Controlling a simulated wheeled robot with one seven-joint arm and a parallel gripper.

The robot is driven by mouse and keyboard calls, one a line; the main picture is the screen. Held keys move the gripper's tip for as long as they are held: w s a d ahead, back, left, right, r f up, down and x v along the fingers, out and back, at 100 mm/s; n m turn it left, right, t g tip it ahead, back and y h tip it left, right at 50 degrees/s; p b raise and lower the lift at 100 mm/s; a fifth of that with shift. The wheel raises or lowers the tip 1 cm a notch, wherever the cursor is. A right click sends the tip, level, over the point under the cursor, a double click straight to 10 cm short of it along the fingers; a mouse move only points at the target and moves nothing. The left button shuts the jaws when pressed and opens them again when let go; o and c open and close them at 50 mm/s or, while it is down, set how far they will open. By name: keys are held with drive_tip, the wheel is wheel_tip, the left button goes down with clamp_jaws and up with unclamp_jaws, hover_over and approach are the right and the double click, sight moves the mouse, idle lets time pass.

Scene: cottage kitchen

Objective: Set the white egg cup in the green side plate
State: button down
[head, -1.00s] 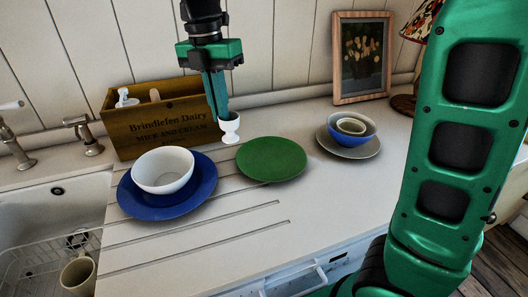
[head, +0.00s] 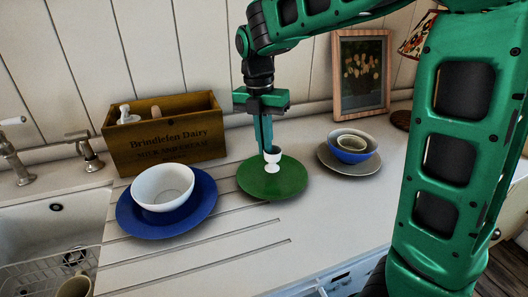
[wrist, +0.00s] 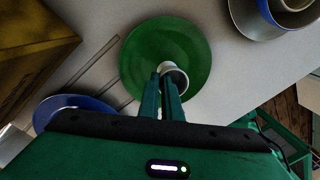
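The green side plate (head: 290,182) lies flat on the worktop; it also fills the upper middle of the wrist view (wrist: 140,50). The white egg cup (head: 272,168) is upright over the middle of the plate in the head view. My gripper (head: 266,150) points down with its fingers close together at the cup's rim, shut on it. In the wrist view the fingertips (wrist: 167,72) meet the rim of the cup (wrist: 178,76). I cannot tell whether the cup's foot touches the plate.
A blue plate (head: 205,205) with a white bowl (head: 162,187) stands to the left. A grey plate (head: 374,165) with nested bowls (head: 345,155) stands to the right. A wooden crate (head: 165,140) and a framed picture (head: 361,75) stand behind. The sink is at far left.

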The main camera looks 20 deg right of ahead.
sight(265, 153)
drive_tip(key=shift+f, duration=1.3)
drive_tip(key=shift+f, duration=0.25)
drive_tip(key=c, duration=2)
unclamp_jaws()
wheel_tip(265, 153, up, 12)
drive_tip(key=r, duration=0.1)
drive_tip(key=s+d+f+m, duration=0.3)
drive_tip(key=s+d+m, duration=0.3)
drive_tip(key=d+m, duration=0.15)
drive_tip(key=s+d+f+m, duration=0.3)
drive_tip(key=s+d+m, duration=0.35)
drive_tip(key=m, duration=0.25)
drive_tip(key=s+d+f+m, duration=0.1)
drive_tip(key=s+f+m, duration=0.2)
drive_tip(key=s+m, duration=0.1)
drive_tip(key=s+d+f+m, duration=0.2)
drive_tip(key=s+f+m, duration=0.1)
drive_tip(key=s+m, duration=0.2)
drive_tip(key=s+d+f+m+y, duration=0.1)
drive_tip(key=s+d+f+m, duration=0.1)
drive_tip(key=s+m, duration=0.3)
drive_tip(key=shift+s+f+m+t, duration=0.15)
drive_tip(key=shift+f+m, duration=0.05)
drive_tip(key=shift+m, duration=0.5)
drive_tip(key=shift+s+f+m+t, duration=0.1)
drive_tip(key=shift+f+m+t, duration=0.1)
drive_tip(key=shift+m, duration=0.45)
